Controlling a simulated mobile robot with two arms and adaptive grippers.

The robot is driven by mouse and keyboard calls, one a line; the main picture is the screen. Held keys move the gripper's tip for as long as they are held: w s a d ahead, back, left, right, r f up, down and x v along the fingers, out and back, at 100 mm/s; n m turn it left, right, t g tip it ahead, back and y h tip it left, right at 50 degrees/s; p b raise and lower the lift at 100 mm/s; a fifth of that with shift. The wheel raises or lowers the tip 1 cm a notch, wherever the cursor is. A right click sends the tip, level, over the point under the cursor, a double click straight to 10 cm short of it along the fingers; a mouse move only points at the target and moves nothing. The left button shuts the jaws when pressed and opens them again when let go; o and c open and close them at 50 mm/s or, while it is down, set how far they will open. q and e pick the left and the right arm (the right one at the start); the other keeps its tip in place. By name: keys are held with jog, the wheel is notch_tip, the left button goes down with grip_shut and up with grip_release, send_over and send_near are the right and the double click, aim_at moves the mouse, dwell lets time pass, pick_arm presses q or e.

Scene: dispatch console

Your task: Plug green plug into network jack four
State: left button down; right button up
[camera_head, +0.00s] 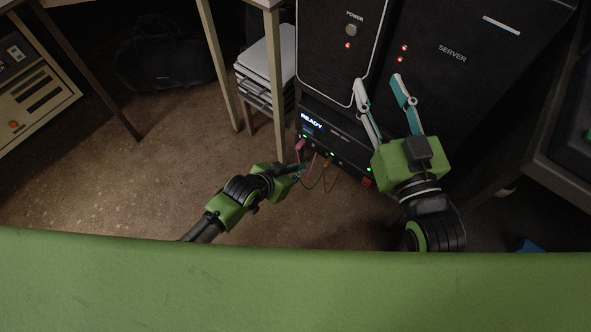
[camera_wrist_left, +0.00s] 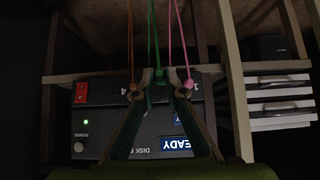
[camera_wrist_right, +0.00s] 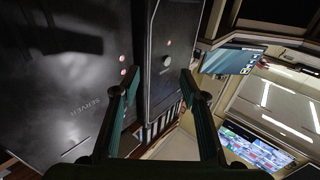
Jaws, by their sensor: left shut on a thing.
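My left gripper (camera_head: 297,168) is shut on the green plug (camera_wrist_left: 159,78), which sits between its fingertips in the left wrist view with its green cable (camera_wrist_left: 154,35) running away from it. The gripper is in front of the black unit (camera_wrist_left: 145,128) with the READY display; a "4" and a "1" show near its edge. The jack openings are hidden or too dark to make out, so I cannot tell whether the plug touches one. My right gripper (camera_head: 378,83) is open and empty, raised in front of the server; its spread fingers also show in the right wrist view (camera_wrist_right: 160,74).
A pink plug (camera_wrist_left: 189,84) and an orange plug (camera_wrist_left: 133,88) flank the green one closely, each with a cable. A red switch (camera_wrist_left: 81,93) is on the unit. The server cabinet (camera_head: 455,85) stands behind.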

pick_arm(q)
jog(key=shift+s+a+p, duration=0.7)
jog(key=shift+s, duration=0.3)
pick_arm(e)
notch_tip(320, 180, down, 8)
jog(key=s+d+g+h, duration=0.1)
jog(key=g, duration=0.3)
jog(key=shift+s+d+h, duration=0.2)
jog(key=shift+h, duration=0.1)
pick_arm(q)
jog(key=s+d+p, duration=0.3)
jog(key=s+d, duration=0.3)
jog(key=d, duration=0.2)
jog(key=shift+d+p, duration=0.2)
jog(key=shift+p, duration=0.1)
pick_arm(e)
jog(key=s+d+f+g+h, duration=0.1)
jog(key=s+d+f+g, duration=0.1)
jog(key=s+f+g, duration=0.2)
jog(key=s+d+f+g+h, duration=0.1)
jog(key=s+d+f+g, duration=0.2)
jog(key=s+f+g, duration=0.2)
jog(key=s+f, duration=0.3)
jog(key=s, duration=0.3)
jog(key=shift+d+f+m+g, duration=0.3)
jog(key=shift+m, duration=0.1)
jog(key=shift+s, duration=0.1)
